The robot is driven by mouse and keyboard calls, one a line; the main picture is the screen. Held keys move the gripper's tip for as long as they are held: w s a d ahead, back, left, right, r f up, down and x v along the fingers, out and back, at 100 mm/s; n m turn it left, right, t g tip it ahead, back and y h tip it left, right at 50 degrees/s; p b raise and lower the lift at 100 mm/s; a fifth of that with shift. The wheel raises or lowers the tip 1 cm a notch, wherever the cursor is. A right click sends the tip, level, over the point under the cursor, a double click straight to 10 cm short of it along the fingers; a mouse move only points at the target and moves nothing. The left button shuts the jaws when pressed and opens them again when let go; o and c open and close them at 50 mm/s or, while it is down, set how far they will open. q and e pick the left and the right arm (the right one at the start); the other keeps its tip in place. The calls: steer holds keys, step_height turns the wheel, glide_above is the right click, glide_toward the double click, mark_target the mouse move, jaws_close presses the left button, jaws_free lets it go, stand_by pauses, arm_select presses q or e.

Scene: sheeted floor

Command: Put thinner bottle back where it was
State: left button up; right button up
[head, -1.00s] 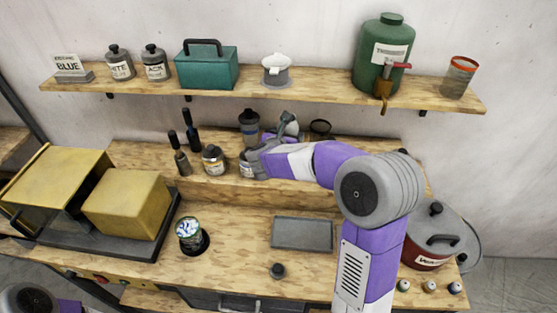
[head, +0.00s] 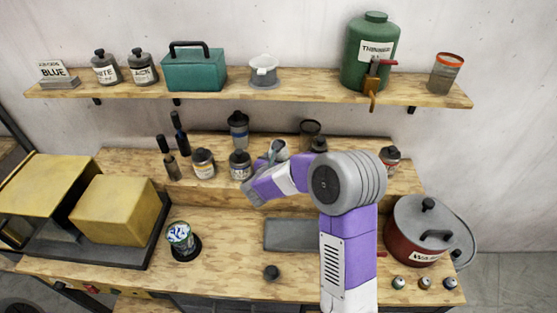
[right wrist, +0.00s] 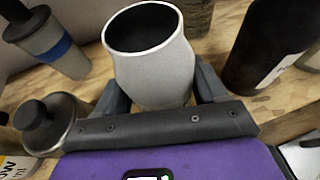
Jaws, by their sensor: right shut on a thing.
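My right gripper (right wrist: 158,95) is shut on a grey open-mouthed bottle (right wrist: 158,72), whose dark mouth faces up in the right wrist view. No label shows on it, so I cannot tell whether it is the thinner bottle. In the head view the held bottle (head: 278,150) is small and partly hidden by the hand, at the stepped back shelf. I cannot tell whether its base touches the wood. A large green tank (head: 358,65) with a label reading like "THINNER" and a tap stands on the upper shelf. My left gripper is not in view.
Close left of the held bottle are a black-lidded jar (right wrist: 50,122) and a blue-banded grey bottle (right wrist: 48,42). A dark bottle (right wrist: 270,45) is close on its right. A red pot (head: 418,235) stands far right. A grey tray (head: 290,235) lies in front.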

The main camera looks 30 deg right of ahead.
steer(key=shift+f, duration=0.15)
steer(key=o, duration=1.4)
steer(key=shift+a+r, duration=0.15)
steer(key=shift+r, duration=0.15)
steer(key=v, duration=1.1)
steer(key=shift+s+a, duration=0.25)
steer(key=shift+s, duration=0.05)
steer(key=shift+r, duration=0.15)
